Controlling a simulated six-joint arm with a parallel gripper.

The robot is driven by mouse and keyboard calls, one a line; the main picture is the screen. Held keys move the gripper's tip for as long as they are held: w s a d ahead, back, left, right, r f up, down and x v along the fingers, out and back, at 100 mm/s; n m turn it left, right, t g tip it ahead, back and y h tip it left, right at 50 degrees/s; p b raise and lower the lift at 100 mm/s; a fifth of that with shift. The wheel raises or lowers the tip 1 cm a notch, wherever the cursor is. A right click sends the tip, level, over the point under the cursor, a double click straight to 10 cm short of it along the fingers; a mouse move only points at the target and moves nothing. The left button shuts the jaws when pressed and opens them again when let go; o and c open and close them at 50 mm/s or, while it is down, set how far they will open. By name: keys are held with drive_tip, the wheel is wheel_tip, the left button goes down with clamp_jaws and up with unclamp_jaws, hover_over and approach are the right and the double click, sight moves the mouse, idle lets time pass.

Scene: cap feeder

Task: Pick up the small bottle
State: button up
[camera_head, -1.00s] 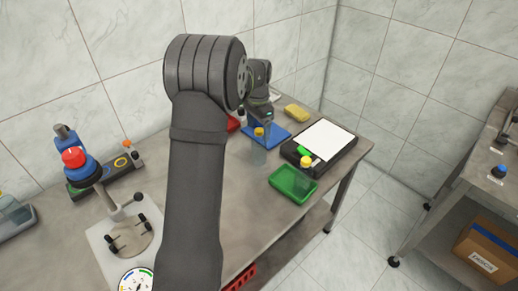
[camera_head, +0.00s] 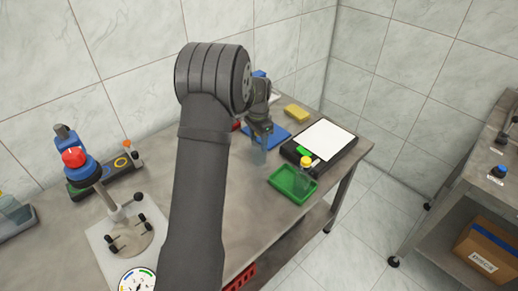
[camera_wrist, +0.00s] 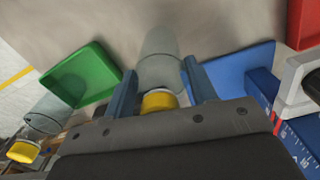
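A clear bottle with a yellow cap stands on the table; in the wrist view the bottle (camera_wrist: 160,62) lies between my gripper's two blue fingers. My gripper (camera_wrist: 162,90) is open around it, with small gaps visible beside the cap. In the head view my gripper (camera_head: 260,138) is over this bottle (camera_head: 259,156) and hides its cap. A second clear bottle with a yellow cap (camera_head: 305,161) stands at the green tray; in the wrist view this bottle (camera_wrist: 45,120) is at the left. I cannot tell which bottle is smaller.
The green tray (camera_head: 276,181) lies right of the gripper. A black device with a white top (camera_head: 323,139) and a yellow sponge (camera_head: 296,113) are behind. A blue mat (camera_head: 283,137) is close by. A red-capped stand (camera_head: 74,158) is at the left.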

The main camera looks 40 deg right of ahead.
drive_tip(key=shift+c, duration=1.3)
drive_tip(key=shift+r, duration=0.1)
